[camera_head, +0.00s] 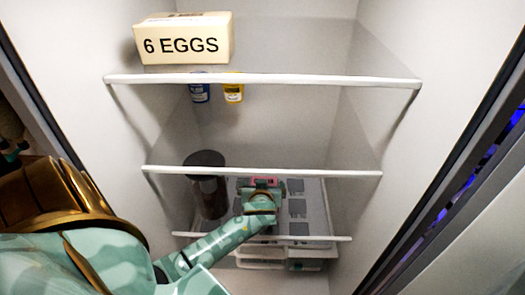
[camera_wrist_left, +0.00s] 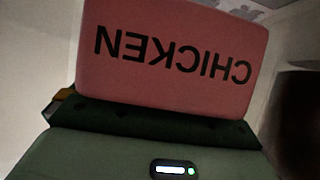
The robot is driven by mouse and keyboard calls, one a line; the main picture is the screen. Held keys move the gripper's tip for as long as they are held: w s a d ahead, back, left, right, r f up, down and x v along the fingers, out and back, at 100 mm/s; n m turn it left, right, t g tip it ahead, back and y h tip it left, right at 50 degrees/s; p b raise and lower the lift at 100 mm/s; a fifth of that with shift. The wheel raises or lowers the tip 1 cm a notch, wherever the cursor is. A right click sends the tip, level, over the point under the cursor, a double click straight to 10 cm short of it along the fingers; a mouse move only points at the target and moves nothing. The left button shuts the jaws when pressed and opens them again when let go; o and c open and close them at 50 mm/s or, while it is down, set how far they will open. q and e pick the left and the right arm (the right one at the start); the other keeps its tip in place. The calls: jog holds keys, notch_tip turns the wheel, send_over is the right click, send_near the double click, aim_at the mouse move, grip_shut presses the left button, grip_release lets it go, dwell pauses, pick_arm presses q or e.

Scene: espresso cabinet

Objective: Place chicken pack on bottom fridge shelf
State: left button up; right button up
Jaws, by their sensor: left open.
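The chicken pack (camera_wrist_left: 175,60) is a pink block with "CHICKEN" upside down in the left wrist view, right in front of my left gripper. In the head view, only a small pink part of the pack (camera_head: 266,181) shows beyond the gripper, low in the fridge. My left gripper (camera_head: 264,188) reaches in over the bottom shelf (camera_head: 313,215) and is open at the pack. The wrist view does not show clearly whether the fingers touch the pack. The pack's underside is hidden. My right gripper is out of view.
A dark jar (camera_head: 208,190) stands just left of my left gripper. The middle shelf edge (camera_head: 320,173) is close above the arm. An egg box (camera_head: 184,40) stands on the top shelf, with a blue can (camera_head: 200,93) and yellow can (camera_head: 233,93) lower down. Drawers (camera_head: 262,256) sit below.

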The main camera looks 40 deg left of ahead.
pick_arm(q)
jog(key=shift+d+r, duration=0.1)
jog(key=shift+r, duration=0.2)
jog(key=v, duration=1.2)
jog(key=shift+f, duration=0.1)
jog(key=shift+d, duration=0.1)
